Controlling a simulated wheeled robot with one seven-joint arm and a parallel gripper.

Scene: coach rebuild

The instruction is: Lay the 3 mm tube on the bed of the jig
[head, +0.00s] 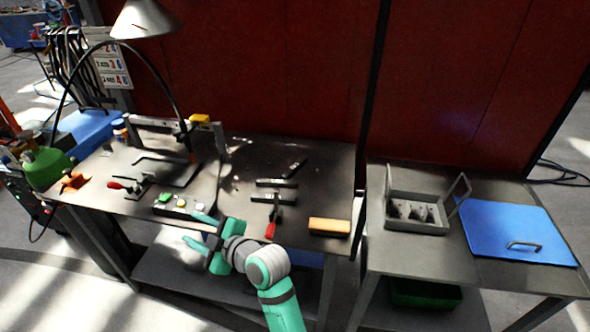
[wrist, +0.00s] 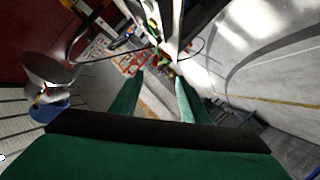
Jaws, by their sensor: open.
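My gripper (head: 197,231) is open, held out in front of the workbench's front edge below the small button box, with nothing between its fingers. In the wrist view the fingers (wrist: 160,76) are spread, with only distant floor and blurred shop clutter between them. A dark flat bed (head: 170,172) under a low gantry frame (head: 216,137) stands on the bench's left half; it looks like the jig. Short dark bars lie at mid-bench, one (head: 277,183) behind another (head: 268,198). I cannot tell which piece, if any, is the 3 mm tube.
A red-handled clamp tool (head: 270,230) and an orange block (head: 329,226) lie near the front edge. A button box (head: 180,205) sits left. A lamp (head: 146,18) arches over the bench. The right table holds an open grey box (head: 415,225) and a blue panel (head: 505,225).

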